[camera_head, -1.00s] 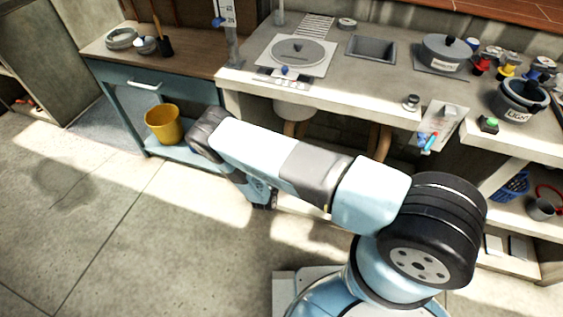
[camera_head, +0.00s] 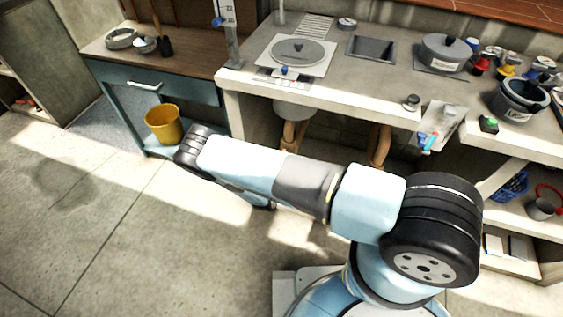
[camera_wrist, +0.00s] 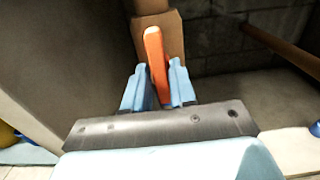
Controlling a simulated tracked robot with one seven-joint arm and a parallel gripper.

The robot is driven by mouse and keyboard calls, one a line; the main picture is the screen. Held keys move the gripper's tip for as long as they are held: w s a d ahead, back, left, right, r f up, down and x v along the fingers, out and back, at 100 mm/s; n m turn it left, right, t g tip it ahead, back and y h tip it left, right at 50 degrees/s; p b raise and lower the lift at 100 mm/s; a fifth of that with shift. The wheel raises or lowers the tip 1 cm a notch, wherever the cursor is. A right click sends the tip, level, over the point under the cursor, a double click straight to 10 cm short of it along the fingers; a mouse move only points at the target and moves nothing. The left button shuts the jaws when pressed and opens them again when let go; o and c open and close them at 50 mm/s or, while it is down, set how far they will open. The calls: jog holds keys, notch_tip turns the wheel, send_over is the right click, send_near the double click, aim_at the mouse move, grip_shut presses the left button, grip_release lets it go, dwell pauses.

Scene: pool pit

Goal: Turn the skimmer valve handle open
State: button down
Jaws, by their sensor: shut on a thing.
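The orange valve handle (camera_wrist: 155,55) shows in the wrist view, standing upright in front of a brown pipe fitting (camera_wrist: 172,32). My gripper (camera_wrist: 158,84) has its two light-blue fingers on either side of the handle's lower part and is shut on it. The handle's lower end is hidden behind the gripper's grey plate. In the head view my arm covers the handle and the fingers. Brown pipes (camera_head: 291,134) show there under the counter, below a pale round basin underside.
A grey counter (camera_head: 365,100) with a round lid (camera_head: 297,51) and pots overhangs the pipes. A yellow bucket (camera_head: 163,124) stands on the low shelf at left. In the wrist view, a wall is close on the left and a block wall (camera_wrist: 225,40) lies behind. The left floor is clear.

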jog(key=shift+s+f, duration=0.1)
jog(key=shift+f, duration=0.05)
jog(key=c, duration=1.1)
grip_release()
jog(key=v, duration=1.3)
jog(key=shift+s+a, duration=0.1)
jog(key=shift+s, duration=0.25)
